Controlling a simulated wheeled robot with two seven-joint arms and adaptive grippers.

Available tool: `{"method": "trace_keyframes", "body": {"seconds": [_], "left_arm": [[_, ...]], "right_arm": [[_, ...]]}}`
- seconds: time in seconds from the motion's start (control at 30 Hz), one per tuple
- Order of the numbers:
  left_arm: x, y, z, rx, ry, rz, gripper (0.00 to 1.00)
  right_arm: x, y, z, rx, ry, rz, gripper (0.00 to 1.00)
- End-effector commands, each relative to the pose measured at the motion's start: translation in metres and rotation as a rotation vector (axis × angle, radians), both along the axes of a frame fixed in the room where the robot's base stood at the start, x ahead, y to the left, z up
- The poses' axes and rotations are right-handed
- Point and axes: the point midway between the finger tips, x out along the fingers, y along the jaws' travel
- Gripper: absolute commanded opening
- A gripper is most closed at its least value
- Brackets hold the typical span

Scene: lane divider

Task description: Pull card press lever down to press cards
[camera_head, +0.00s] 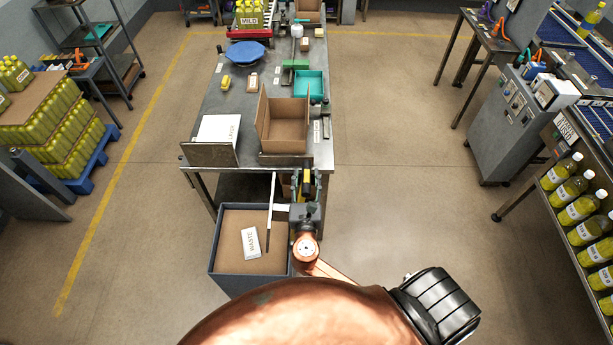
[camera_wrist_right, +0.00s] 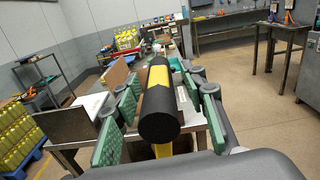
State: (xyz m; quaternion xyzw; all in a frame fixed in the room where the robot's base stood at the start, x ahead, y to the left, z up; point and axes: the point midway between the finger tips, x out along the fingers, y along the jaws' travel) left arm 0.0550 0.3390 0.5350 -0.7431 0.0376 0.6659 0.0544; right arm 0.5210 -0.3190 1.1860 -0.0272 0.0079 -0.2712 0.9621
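The press lever's handle, a thick bar with black ends and a yellow middle, fills the centre of the right wrist view (camera_wrist_right: 160,110). A small yellow and black part of it shows in the head view (camera_head: 307,183) at the near right end of the table. My right gripper (camera_wrist_right: 160,120), with green finger pads, has its fingers on both sides of the handle. The fingers look open, with narrow gaps beside the bar; contact is unclear. In the head view, the right gripper (camera_head: 300,205) is at the table's near end. The rest of the press is mostly hidden. My left gripper is not in view.
An open cardboard box (camera_head: 283,138) and a white block (camera_head: 218,128) are at the table's near end. A grey waste bin (camera_head: 233,272) stands just below, holding a white WASTE label. A teal tray (camera_head: 310,83) lies farther back. Floor to the right is clear.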

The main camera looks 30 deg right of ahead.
Motion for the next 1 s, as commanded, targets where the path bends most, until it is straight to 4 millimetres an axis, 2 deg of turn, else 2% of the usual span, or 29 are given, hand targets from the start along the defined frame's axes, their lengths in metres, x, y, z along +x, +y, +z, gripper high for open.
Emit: {"method": "trace_keyframes", "body": {"seconds": [0.17,0.7,1.0], "left_arm": [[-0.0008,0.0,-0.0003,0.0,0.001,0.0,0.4],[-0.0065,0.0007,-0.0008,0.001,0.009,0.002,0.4],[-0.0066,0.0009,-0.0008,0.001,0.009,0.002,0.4]], "right_arm": [[-0.0001,0.0,-0.0003,0.0,0.0,0.0,0.38],[-0.0005,-0.0002,-0.0002,0.0,0.0,-0.001,0.01],[-0.0006,-0.0002,-0.0002,0.0,0.0,-0.001,0.0]]}}
